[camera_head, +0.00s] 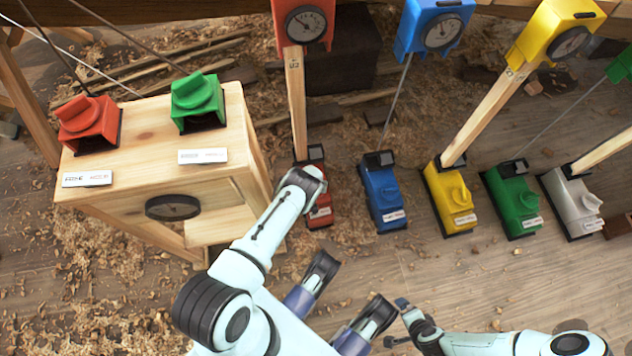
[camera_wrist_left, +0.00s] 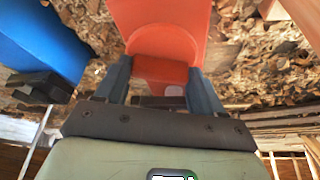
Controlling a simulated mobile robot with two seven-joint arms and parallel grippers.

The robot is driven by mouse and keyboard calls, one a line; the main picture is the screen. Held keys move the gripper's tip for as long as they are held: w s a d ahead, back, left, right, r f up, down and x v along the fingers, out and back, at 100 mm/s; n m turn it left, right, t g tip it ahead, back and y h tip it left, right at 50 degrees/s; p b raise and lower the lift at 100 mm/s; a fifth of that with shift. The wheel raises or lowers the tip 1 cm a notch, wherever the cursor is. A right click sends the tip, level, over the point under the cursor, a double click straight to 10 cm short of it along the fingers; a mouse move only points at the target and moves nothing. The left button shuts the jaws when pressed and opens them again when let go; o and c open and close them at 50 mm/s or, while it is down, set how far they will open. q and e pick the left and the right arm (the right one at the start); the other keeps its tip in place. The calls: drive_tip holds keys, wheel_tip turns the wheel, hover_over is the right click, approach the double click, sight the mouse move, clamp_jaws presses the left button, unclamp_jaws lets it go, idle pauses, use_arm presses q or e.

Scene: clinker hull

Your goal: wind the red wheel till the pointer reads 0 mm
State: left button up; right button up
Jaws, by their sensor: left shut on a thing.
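The red floor unit (camera_head: 320,212) stands on the planks with its label facing me, and my left wrist covers much of it in the head view. My left gripper (camera_wrist_left: 163,85) is shut on the red wheel (camera_wrist_left: 165,68), one finger on each side of it. The red dial box (camera_head: 305,24) sits on top of the wooden post above that unit. Its pointer is too small to read, so I cannot tell the millimetres. My right gripper (camera_head: 395,322) is low in the head view, its fingertips apart and empty, away from the units.
Blue (camera_head: 383,195), yellow (camera_head: 450,200), green (camera_head: 515,203) and white (camera_head: 572,205) floor units stand in a row to the right. A wooden bench (camera_head: 150,160) at left carries a red (camera_head: 88,122) and a green (camera_head: 198,98) knob box. Shavings litter the floor.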

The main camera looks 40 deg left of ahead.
use_arm(q)
drive_tip(key=shift+m, duration=0.6)
use_arm(e)
drive_tip(key=shift+s+d+f+g, duration=0.1)
drive_tip(key=shift+s+f+g, duration=0.2)
drive_tip(key=shift+s+f, duration=0.15)
use_arm(q)
drive_tip(key=o, duration=1)
drive_tip(key=shift+o, duration=0.2)
drive_tip(key=p+v, duration=0.2)
drive_tip(key=v, duration=0.1)
drive_tip(key=shift+r, duration=0.25)
use_arm(e)
drive_tip(key=w+r+t, duration=0.1)
drive_tip(key=w+r, duration=0.2)
drive_tip(key=r, duration=0.1)
use_arm(q)
drive_tip(key=p+v, duration=0.4)
drive_tip(key=v, duration=0.6)
drive_tip(key=shift+s, duration=0.25)
use_arm(e)
drive_tip(key=s+a+r+g+y, duration=0.1)
drive_tip(key=s+a+r+g, duration=0.1)
drive_tip(key=s+a+r, duration=0.2)
drive_tip(key=shift+s+a+r+n, duration=0.2)
drive_tip(key=shift+s+n, duration=0.1)
drive_tip(key=shift+s, duration=1.6)
